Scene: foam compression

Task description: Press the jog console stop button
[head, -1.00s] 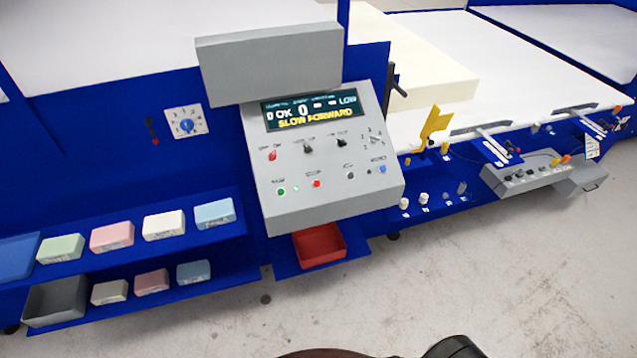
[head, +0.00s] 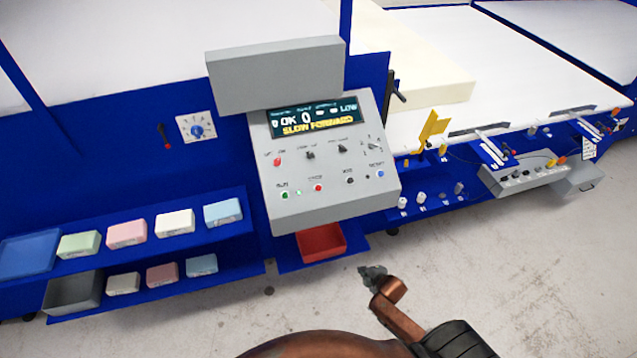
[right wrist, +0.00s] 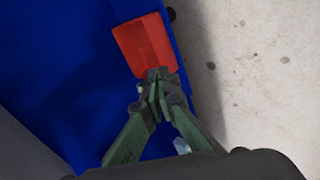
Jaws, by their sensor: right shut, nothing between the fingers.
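The grey jog console (head: 330,208) stands on the blue machine front, with a lit screen (head: 313,120) reading "OK 0", "LOW" and "SLOW FORWARD". A red button (head: 318,188) sits on its lower row, between a green button (head: 284,195) and a black knob (head: 350,181); its label is too small to read surely. My right gripper (head: 372,272) is below the console, near the red bin, and touches no button. In the right wrist view its fingers (right wrist: 157,78) are shut and empty, overlapping the edge of the red bin (right wrist: 146,44). My left gripper is out of view.
A red bin (head: 342,252) sits on a blue shelf under the console. Coloured foam blocks (head: 174,222) line two shelves at the left. A second grey control box (head: 520,175) and a yellow bracket (head: 433,127) are at the right. The floor in front is clear.

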